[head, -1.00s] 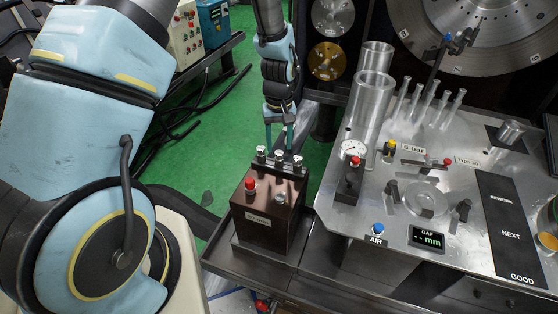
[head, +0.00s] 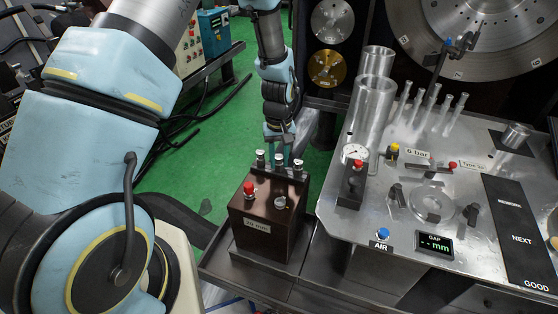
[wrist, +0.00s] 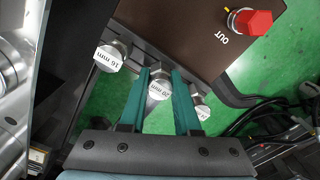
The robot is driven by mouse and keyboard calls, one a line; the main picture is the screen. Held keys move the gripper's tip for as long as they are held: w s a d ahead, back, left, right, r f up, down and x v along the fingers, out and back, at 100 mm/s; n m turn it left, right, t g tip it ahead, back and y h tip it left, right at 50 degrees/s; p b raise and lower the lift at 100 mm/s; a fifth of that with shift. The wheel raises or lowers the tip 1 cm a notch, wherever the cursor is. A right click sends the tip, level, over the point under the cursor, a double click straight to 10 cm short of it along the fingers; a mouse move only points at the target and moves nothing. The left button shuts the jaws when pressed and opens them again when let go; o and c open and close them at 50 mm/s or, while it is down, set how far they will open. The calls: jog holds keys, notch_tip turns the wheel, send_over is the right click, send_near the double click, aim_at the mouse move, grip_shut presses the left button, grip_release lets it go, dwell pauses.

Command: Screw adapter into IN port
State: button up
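The dark brown block (head: 262,222) carries a red-capped port (head: 249,188), marked OUT in the wrist view (wrist: 251,21). A silvery round fitting (head: 280,203) sits beside it on the block's top; I cannot read its marking. Behind the block a rack holds three silvery adapters. The wrist view shows one labelled 16 mm (wrist: 110,56), one labelled 20 mm (wrist: 160,86) in the middle, and a third (wrist: 202,112) whose label is unclear. My gripper (wrist: 160,78) has its green fingers on both sides of the 20 mm adapter, apparently closed on it. The adapter still stands in the rack.
The rack's other two adapters stand close on either side of my fingers. Open green floor lies behind the block.

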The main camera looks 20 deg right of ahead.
grip_shut()
jog(key=shift+r+p, duration=1.85)
jog(key=shift+r, duration=0.7)
grip_release()
grip_shut()
